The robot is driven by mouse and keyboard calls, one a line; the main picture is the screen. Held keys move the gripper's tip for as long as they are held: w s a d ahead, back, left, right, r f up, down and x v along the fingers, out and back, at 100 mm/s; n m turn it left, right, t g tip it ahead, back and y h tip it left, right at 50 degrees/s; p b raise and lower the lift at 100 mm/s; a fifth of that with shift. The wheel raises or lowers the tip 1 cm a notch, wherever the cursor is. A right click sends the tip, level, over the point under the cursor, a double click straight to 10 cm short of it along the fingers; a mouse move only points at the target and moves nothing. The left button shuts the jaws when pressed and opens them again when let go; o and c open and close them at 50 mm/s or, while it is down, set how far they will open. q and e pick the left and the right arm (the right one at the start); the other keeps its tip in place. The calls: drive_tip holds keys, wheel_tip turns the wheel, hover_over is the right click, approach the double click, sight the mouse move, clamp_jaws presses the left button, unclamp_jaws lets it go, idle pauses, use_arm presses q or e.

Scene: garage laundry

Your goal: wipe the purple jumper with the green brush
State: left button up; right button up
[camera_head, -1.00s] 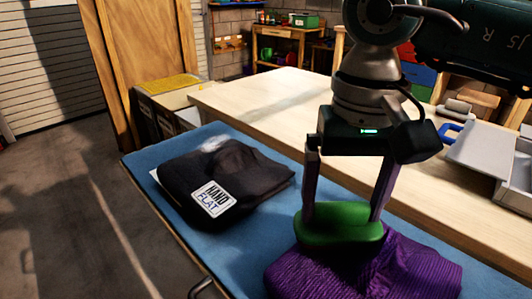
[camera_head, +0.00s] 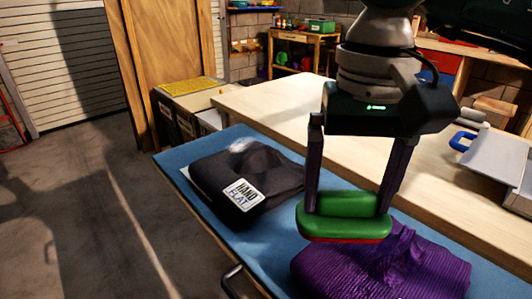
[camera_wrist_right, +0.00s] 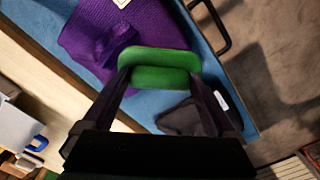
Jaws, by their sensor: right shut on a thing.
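The purple jumper (camera_head: 385,268) lies folded and rumpled on the blue board at the lower right of the head view; it also shows in the wrist view (camera_wrist_right: 90,38). My right gripper (camera_head: 348,205) is shut on the green brush (camera_head: 345,227), with a finger at each side of it. A red strip shows along the brush's underside. In the head view the brush overlaps the jumper's upper left edge and looks raised above the board. My left gripper is not in view.
A dark folded garment (camera_head: 265,170) with a "HAND FLAT" label lies left of the brush on the blue board (camera_head: 185,155). A metal handle (camera_head: 230,281) sits at the board's near edge. A wooden table (camera_head: 280,112) stands behind, with a grey tray (camera_head: 496,160) at right.

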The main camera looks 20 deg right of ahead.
drive_tip(key=shift+r+p, duration=1)
drive_tip(key=shift+r, duration=0.9)
